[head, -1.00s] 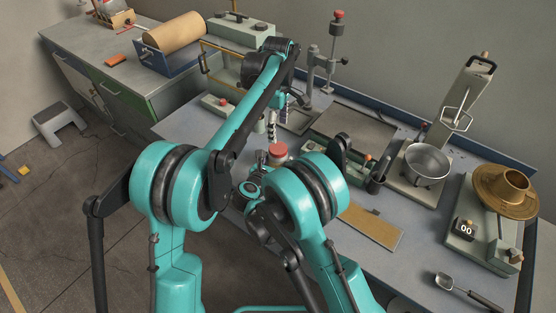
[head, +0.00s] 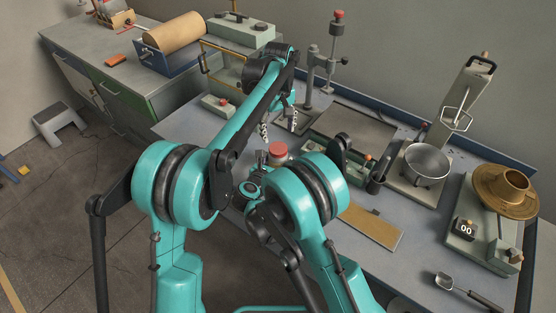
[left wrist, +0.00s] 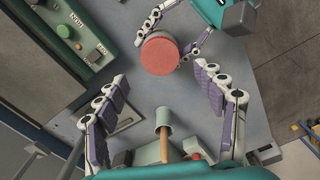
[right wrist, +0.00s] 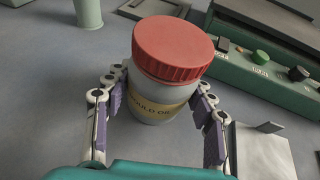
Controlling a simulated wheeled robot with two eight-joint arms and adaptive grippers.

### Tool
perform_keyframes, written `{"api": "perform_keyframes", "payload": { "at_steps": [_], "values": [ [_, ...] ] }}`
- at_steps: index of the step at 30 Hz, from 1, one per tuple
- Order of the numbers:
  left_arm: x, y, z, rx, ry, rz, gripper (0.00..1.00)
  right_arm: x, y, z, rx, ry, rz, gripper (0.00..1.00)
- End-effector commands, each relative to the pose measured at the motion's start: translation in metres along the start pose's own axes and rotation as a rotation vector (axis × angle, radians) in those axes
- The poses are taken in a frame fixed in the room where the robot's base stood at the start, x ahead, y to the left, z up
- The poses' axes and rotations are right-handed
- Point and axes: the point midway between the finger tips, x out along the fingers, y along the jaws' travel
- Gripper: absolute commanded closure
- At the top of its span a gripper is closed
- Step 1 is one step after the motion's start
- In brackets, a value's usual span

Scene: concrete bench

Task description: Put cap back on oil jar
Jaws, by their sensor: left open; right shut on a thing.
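The oil jar (right wrist: 150,105) stands upright on the bench, with grey glass and a tan label. Its red ribbed cap (right wrist: 172,48) sits on top of the jar's mouth; whether it is fully tightened cannot be told. The cap also shows in the head view (head: 278,150) and the left wrist view (left wrist: 160,55). My right gripper (right wrist: 160,90) is shut around the jar's body, one finger on each side. My left gripper (head: 279,124) is open and empty. In the left wrist view its spread fingers (left wrist: 163,80) point toward the cap, apart from it.
A green cup (left wrist: 163,122) with a wooden handle in it stands near my left gripper. A green control box (right wrist: 265,75) with knobs stands beside the jar. A tan board (head: 372,226) lies to the right. A metal pot (head: 427,163) stands farther right.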

Motion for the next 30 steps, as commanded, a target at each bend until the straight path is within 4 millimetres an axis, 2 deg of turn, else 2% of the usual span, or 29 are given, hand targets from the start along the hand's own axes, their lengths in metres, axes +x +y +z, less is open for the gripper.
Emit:
{"api": "perform_keyframes", "payload": {
  "at_steps": [6,12,17,24,26,30],
  "values": [
    [0.035,0.0,0.0,-0.001,0.0,0.0,0.3,0.0,0.0,0.0,0.0,0.0,0.0,1.0],
    [0.058,0.0,0.0,-0.001,0.0,0.0,0.3,0.0,0.0,0.0,0.0,0.0,0.0,1.0],
    [0.066,0.0,0.0,-0.001,0.0,0.0,0.3,0.0,0.0,0.0,0.0,0.0,0.0,1.0],
    [0.066,0.0,0.0,-0.001,0.0,0.0,0.3,0.0,0.0,0.0,0.0,0.0,0.0,1.0],
    [0.066,0.0,0.0,-0.001,0.0,0.0,0.44,0.0,0.0,0.0,0.0,0.0,0.0,1.0],
    [0.066,0.0,0.0,-0.001,0.0,0.0,0.81,0.0,0.0,0.0,0.0,0.0,0.0,1.0]
  ]
}}
